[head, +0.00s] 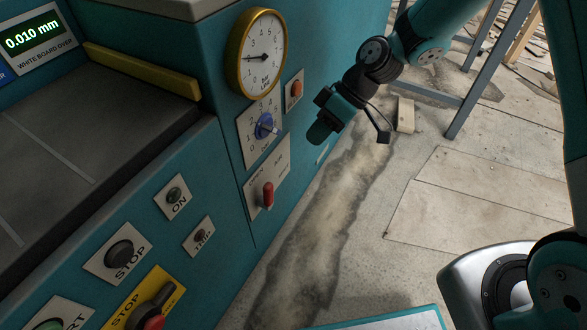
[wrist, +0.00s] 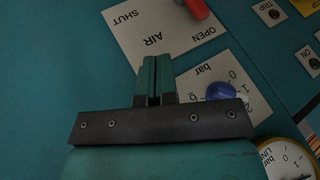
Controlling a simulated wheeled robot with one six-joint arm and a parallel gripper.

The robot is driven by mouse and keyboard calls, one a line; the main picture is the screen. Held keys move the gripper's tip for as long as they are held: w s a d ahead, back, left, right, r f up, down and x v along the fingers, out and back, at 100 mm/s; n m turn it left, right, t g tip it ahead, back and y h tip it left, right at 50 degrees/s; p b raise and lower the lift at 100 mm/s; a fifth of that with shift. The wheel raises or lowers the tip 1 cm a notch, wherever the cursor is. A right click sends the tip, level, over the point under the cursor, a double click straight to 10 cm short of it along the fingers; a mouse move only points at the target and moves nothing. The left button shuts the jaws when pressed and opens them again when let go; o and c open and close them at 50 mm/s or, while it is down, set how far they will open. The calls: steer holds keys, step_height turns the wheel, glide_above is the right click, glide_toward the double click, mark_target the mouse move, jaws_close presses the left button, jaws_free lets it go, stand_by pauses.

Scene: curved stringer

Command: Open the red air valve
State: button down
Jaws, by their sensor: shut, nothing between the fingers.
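The red air valve handle (head: 267,195) sits on a pale plate (head: 281,172) on the teal machine front in the head view, standing roughly upright. In the wrist view the red handle (wrist: 197,9) is cut off by the top edge. There the plate (wrist: 150,25) appears upside down, with SHUT at left, AIR in the middle and OPEN at right. My gripper (head: 318,133) is above and right of the handle in the head view, apart from it. In the wrist view my gripper's fingers (wrist: 152,75) are together and empty, overlapping the plate's lower edge.
A blue knob (head: 265,126) on a bar scale and a yellow-rimmed gauge (head: 257,54) sit above the valve. An orange-red button (head: 296,90) is beside them. STOP (head: 120,252), ON and TRIP buttons are left. The floor right of the machine is mostly clear.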

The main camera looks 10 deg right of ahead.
mark_target(265, 196)
steer(key=s+a+f+b, duration=0.3)
steer(key=s+a+f, duration=0.1)
steer(key=a+f, duration=0.3)
steer(key=shift+s+a, duration=0.35)
steer(key=shift+a, duration=0.25)
